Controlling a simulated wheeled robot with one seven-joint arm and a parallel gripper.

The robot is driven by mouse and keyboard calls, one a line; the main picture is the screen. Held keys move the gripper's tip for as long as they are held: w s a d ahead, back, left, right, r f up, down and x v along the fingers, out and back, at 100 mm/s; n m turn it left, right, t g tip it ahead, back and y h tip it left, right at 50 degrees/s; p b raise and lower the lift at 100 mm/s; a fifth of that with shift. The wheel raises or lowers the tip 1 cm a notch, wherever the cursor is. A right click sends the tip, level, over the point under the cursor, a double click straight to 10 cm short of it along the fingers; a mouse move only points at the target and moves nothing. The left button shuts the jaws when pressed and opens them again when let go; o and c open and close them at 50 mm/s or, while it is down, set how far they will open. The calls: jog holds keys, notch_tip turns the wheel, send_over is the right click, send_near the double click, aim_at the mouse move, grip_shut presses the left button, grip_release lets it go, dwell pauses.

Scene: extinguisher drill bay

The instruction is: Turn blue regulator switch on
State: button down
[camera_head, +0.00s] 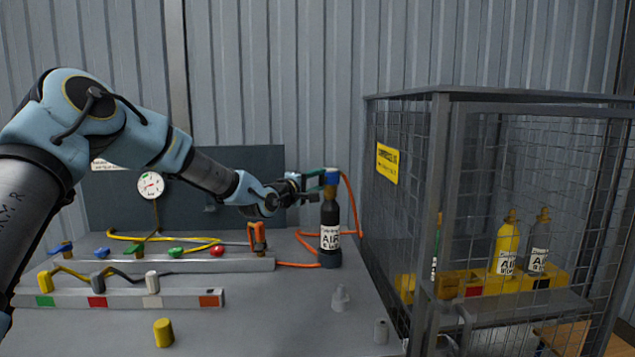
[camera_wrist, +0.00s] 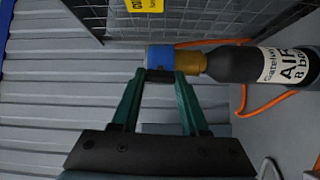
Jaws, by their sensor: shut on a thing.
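The blue regulator (camera_head: 331,179) sits on top of an upright black air bottle (camera_head: 330,222) near the back right of the bench. In the wrist view the blue regulator (camera_wrist: 172,53) joins a brass neck on the black bottle (camera_wrist: 245,63), which lies sideways in the picture. My gripper (camera_head: 318,174) is at the regulator from the left. In the wrist view the green fingers of my gripper (camera_wrist: 161,78) are shut on a small dark part at the regulator's side, which looks like its switch. The fingers partly hide that part, so I cannot tell its setting.
An orange hose (camera_head: 352,200) runs from the regulator to the bench. A wire cage (camera_head: 440,170) with bottles inside stands close on the right. A valve rail (camera_head: 170,265) and a round gauge (camera_head: 151,185) are on the left. A yellow cylinder (camera_head: 163,332) stands in front.

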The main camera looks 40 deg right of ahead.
jog(key=shift+n, duration=0.4)
jog(key=shift+c, duration=2)
grip_release()
jog(key=b+v, duration=0.2)
jog(key=v, duration=0.9)
jog(key=shift+b, duration=0.4)
jog(key=shift+d, duration=0.1)
